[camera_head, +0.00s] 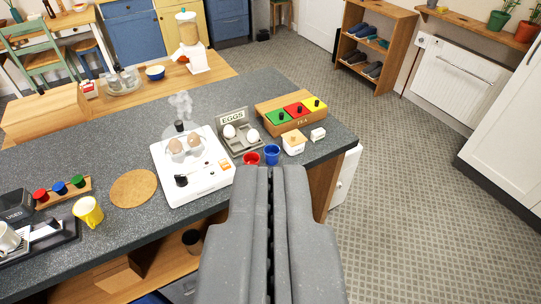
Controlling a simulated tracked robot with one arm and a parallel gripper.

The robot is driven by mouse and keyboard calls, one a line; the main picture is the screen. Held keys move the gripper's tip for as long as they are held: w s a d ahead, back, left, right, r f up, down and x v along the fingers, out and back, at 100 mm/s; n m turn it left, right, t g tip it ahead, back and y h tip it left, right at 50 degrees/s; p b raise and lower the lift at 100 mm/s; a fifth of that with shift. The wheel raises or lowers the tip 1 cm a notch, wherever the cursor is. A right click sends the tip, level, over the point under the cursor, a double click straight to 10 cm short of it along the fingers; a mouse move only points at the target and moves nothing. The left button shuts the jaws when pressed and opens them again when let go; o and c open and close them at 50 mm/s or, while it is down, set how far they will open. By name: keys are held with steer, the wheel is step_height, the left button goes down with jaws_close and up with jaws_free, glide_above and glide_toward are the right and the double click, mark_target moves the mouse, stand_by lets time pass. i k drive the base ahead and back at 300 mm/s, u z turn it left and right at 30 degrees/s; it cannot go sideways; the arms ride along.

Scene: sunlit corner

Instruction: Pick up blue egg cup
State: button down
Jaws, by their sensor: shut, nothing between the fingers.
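The blue egg cup (272,154) stands on the dark countertop near its right edge, just beyond my fingertips in the head camera view. A red egg cup (251,159) stands close to its left. My gripper (270,172) is shut and empty, pointing forward from the bottom middle. Its tips appear just below the two cups in the picture, and the lower part of the red cup is close to the finger outline. I cannot tell how far above or in front of the counter edge the fingers are.
A white egg cooker (205,186) with eggs is left of the cups. An egg holder with an EGGS sign (233,115) stands behind. Open floor (400,200) lies right of the counter.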

mark_target(272, 151)
steer(key=k, duration=0.35)
steer(key=z, duration=0.5)
steer(key=i, duration=1.75)
steer(key=u, duration=0.35)
